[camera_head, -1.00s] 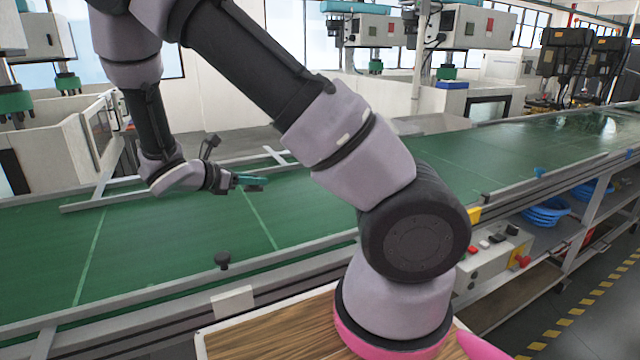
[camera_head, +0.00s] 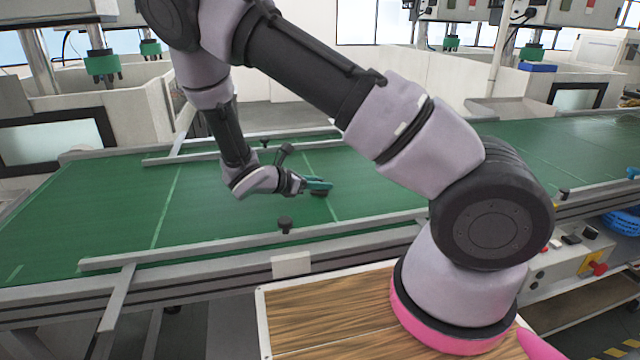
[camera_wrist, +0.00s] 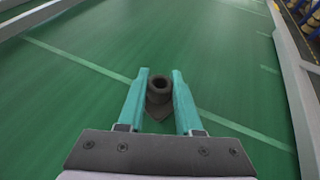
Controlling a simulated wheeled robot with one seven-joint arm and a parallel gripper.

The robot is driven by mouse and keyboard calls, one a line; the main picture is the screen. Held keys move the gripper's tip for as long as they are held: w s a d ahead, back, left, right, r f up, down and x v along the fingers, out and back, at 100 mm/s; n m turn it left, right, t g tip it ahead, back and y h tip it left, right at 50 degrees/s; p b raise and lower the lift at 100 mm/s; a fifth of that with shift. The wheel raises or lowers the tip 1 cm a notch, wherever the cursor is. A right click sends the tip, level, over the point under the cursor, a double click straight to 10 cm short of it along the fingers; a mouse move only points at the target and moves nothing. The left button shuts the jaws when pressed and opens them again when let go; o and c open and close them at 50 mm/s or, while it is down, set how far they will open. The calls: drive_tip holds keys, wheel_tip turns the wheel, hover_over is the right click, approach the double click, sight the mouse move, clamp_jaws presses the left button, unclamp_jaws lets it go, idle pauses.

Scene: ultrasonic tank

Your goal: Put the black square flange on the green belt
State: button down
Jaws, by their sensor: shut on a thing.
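My gripper (camera_head: 318,184) is over the green belt (camera_head: 215,205), its teal fingers shut on a small black part, the black square flange (camera_wrist: 159,90). In the wrist view the flange shows a round raised hub with a hole and a pointed corner of its plate below, between the two fingers (camera_wrist: 154,88). In the head view the flange (camera_head: 319,193) is a dark shape under the fingertips, mostly hidden. The belt (camera_wrist: 90,60) fills the wrist view below it. I cannot tell whether the flange touches the belt or hangs just above it.
Metal guide rails run along the belt; the near rail (camera_head: 250,242) carries a black knob (camera_head: 285,225). A wooden-topped surface (camera_head: 330,310) lies in front under my arm. White machines stand behind. The belt around the gripper is clear.

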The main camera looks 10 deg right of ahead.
drive_tip(key=shift+f, duration=0.1)
drive_tip(key=c, duration=0.6)
unclamp_jaws()
